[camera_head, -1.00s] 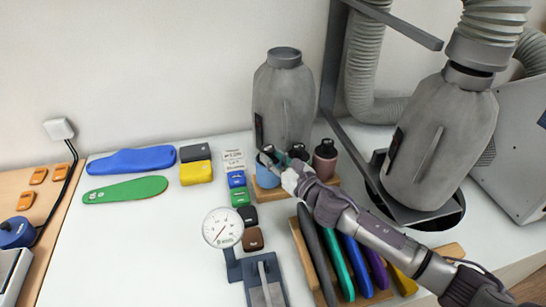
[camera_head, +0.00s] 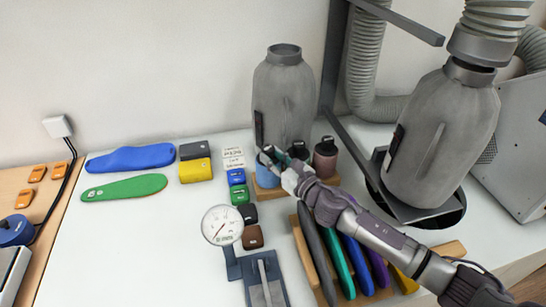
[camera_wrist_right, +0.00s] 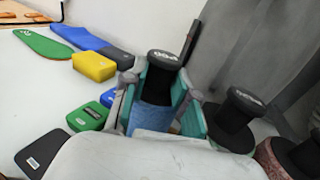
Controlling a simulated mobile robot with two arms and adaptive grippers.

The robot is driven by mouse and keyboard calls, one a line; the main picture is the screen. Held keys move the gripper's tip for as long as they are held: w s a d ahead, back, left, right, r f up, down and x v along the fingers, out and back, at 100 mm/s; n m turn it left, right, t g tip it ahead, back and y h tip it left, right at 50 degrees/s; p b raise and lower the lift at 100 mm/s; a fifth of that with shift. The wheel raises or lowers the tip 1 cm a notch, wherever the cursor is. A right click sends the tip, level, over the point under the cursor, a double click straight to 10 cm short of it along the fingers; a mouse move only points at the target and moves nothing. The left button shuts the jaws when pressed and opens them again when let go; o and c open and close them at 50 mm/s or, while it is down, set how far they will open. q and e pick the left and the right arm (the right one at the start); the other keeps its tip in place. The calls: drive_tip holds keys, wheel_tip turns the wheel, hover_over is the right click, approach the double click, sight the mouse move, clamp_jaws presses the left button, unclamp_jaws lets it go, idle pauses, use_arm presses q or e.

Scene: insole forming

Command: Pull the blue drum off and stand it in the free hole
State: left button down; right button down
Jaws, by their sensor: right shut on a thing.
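The blue drum (camera_head: 266,178) with a black knob stands at the left end of a wooden block (camera_head: 268,194), and it also shows in the right wrist view (camera_wrist_right: 152,116). My right gripper (camera_head: 270,161) is shut on it, with teal finger pads on either side in the right wrist view (camera_wrist_right: 163,92). A dark drum (camera_head: 299,151) and a reddish-brown drum (camera_head: 325,160) stand to its right. The arm hides much of the block, and I cannot make out a free hole. My left gripper is not in view.
A grey bottle-shaped bag (camera_head: 284,100) stands right behind the drums. A rack of coloured insoles (camera_head: 303,262) and a dial gauge (camera_head: 222,225) are in front. A larger grey bag (camera_head: 445,140) hangs from a hose at right.

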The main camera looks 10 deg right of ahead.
drive_tip(key=c, duration=0.6)
unclamp_jaws()
drive_tip(key=shift+o, duration=0.2)
drive_tip(key=shift+r, duration=0.2)
drive_tip(key=shift+s+r+p, duration=0.25)
drive_tip(key=shift+r+p, duration=1.2)
drive_tip(key=shift+p, duration=0.1)
drive_tip(key=shift+s+r+p, duration=0.2)
drive_tip(key=shift+r+p, duration=1.25)
drive_tip(key=shift+p, duration=0.1)
